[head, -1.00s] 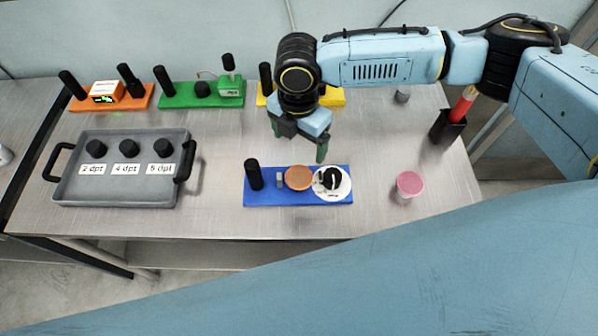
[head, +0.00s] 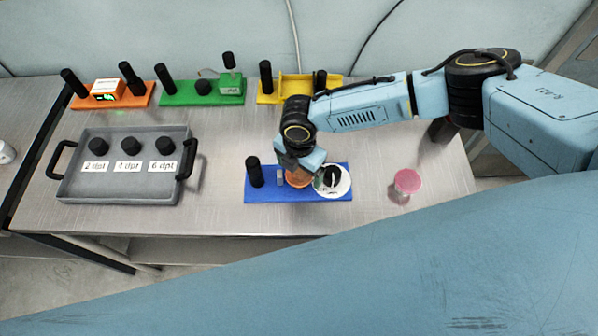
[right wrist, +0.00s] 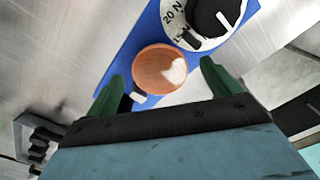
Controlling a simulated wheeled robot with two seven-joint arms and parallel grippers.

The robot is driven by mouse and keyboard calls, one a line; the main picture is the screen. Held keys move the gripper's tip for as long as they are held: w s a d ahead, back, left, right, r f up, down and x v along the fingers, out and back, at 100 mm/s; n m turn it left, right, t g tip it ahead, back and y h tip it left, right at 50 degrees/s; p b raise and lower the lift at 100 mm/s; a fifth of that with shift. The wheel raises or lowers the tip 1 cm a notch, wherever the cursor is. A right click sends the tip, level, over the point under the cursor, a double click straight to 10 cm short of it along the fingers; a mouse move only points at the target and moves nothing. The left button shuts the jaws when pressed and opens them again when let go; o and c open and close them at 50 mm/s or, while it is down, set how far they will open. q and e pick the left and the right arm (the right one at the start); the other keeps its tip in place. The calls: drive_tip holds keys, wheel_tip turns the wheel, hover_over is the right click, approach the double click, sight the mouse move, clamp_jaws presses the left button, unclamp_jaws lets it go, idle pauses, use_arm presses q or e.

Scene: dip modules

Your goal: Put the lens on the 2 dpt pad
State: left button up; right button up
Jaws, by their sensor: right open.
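I cannot make out a clear lens in either view. The 2 dpt pad, a black round pad (head: 99,146) behind a "2 dpt" label, is at the left of the grey tray (head: 120,191). My right gripper (head: 303,174) is low over the blue module (head: 262,196), above its copper disc (head: 297,181). In the right wrist view the green fingers (right wrist: 163,72) are open and empty, with the copper disc (right wrist: 159,69) ahead between them. In the head view the gripper covers part of the disc and its fingertips are hidden. My left gripper is not in view.
A white dial (head: 342,191) with a black knob and an upright black post (head: 255,172) flank the disc. A pink-topped jar (head: 407,182) stands to the right. Orange (head: 141,98), green (head: 174,100) and yellow (head: 338,96) modules line the back. The table between tray and blue module is clear.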

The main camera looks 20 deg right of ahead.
drive_tip(key=shift+c, duration=0.2)
drive_tip(key=shift+r, duration=0.1)
drive_tip(key=c, duration=1.1)
